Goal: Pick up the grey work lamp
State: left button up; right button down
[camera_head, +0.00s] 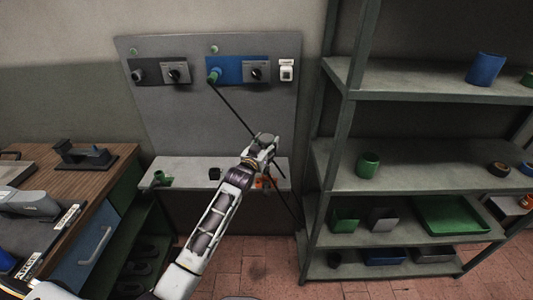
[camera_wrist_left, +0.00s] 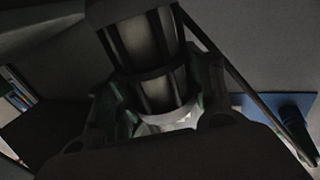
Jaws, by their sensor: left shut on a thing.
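My left gripper (camera_head: 263,143) is in front of the grey wall panel, above the light ledge. In the left wrist view, my left gripper (camera_wrist_left: 165,105) is shut around a caged cylinder with dark bars and a pale core, which looks like the grey work lamp (camera_wrist_left: 148,45). In the head view the lamp is mostly hidden behind the gripper. A dark cord runs from a green plug (camera_head: 214,75) on the blue socket plate (camera_head: 232,70) down to the gripper. My right gripper is not in view.
The ledge (camera_head: 195,168) holds a green item (camera_head: 162,178), a small black item (camera_head: 214,174) and orange pieces (camera_head: 265,182). A wooden-topped bench (camera_head: 118,155) stands at left. A metal shelf unit (camera_head: 430,92) with bins and cups stands close at right.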

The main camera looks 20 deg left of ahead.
pick_arm(q)
jog(key=shift+r, duration=0.1)
jog(key=shift+c, duration=1.1)
jog(key=shift+r, duration=0.85)
notch_tip(320, 180, up, 7)
jog(key=shift+f, duration=0.1)
jog(key=shift+r, duration=0.7)
